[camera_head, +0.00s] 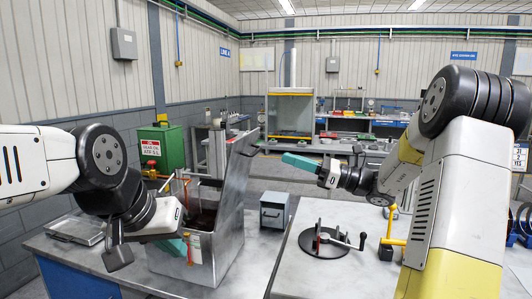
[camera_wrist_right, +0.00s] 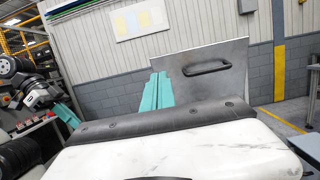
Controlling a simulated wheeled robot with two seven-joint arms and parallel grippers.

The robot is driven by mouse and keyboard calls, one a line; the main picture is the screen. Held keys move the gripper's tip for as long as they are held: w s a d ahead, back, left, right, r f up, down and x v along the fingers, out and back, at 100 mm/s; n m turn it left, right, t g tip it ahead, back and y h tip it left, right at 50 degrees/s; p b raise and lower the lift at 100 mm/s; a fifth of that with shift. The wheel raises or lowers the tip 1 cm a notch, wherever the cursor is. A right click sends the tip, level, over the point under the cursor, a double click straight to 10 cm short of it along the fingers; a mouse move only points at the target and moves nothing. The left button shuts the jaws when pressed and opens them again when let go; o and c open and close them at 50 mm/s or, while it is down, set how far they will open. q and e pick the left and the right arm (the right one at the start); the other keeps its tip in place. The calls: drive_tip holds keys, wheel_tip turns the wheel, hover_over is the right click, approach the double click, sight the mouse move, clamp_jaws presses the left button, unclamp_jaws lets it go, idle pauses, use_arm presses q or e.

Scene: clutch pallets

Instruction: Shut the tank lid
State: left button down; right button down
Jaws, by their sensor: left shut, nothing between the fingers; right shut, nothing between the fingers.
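The metal tank (camera_head: 228,250) stands on the left bench. Its grey lid (camera_head: 235,178) stands up, tilted open, on the tank's right side. In the right wrist view the lid (camera_wrist_right: 235,75) shows its flat face and a black handle (camera_wrist_right: 207,66). My right gripper (camera_head: 290,160) is shut and empty, to the right of the lid in the head view. Its teal fingers (camera_wrist_right: 160,88) overlap the lid's left edge in the right wrist view; I cannot tell whether they touch. My left gripper (camera_head: 180,246) is shut and empty at the tank's left side, partly hidden by its own wrist.
A small grey box (camera_head: 274,210) stands right of the tank. A black round fixture with a lever (camera_head: 328,241) and a yellow-handled part (camera_head: 391,243) are on the right bench. A green canister (camera_head: 162,147) stands behind the tank. A flat tray (camera_head: 78,229) lies left.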

sight(237, 142)
drive_tip(key=x, duration=1.3)
drive_tip(key=shift+a, duration=0.2)
